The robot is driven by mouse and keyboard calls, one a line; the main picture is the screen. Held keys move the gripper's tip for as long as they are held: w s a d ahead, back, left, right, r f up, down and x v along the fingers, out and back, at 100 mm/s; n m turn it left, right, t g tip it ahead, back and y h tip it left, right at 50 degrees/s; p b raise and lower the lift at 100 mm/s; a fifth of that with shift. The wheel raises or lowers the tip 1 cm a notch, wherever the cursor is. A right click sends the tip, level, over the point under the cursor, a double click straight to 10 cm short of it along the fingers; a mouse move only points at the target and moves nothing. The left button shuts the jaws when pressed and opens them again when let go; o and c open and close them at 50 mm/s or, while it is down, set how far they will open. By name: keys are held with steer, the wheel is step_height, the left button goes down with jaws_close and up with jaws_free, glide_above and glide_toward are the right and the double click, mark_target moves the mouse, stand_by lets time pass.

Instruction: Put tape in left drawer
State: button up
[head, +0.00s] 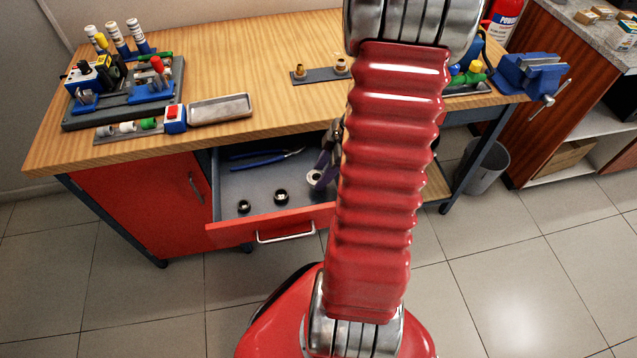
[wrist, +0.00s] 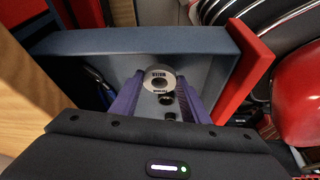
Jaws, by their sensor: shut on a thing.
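A white roll of tape (head: 313,178) is between the fingers of my gripper (head: 325,166), over the right part of the open left drawer (head: 250,186). I cannot tell whether the tape touches the drawer floor. My arm hides the drawer's right end in the head view.
Blue-handled pliers (head: 262,156) and two dark fittings (head: 280,197) lie in the drawer. The wooden bench (head: 250,60) above carries a tool rack (head: 125,90), a metal tray (head: 220,108) and a blue vise (head: 530,72). The tiled floor in front is clear.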

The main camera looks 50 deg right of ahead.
steer(key=shift+f, duration=2.05)
steer(key=shift+f, duration=0.1)
steer(key=o, duration=1)
steer(key=v, duration=1.2)
steer(key=shift+a, duration=0.1)
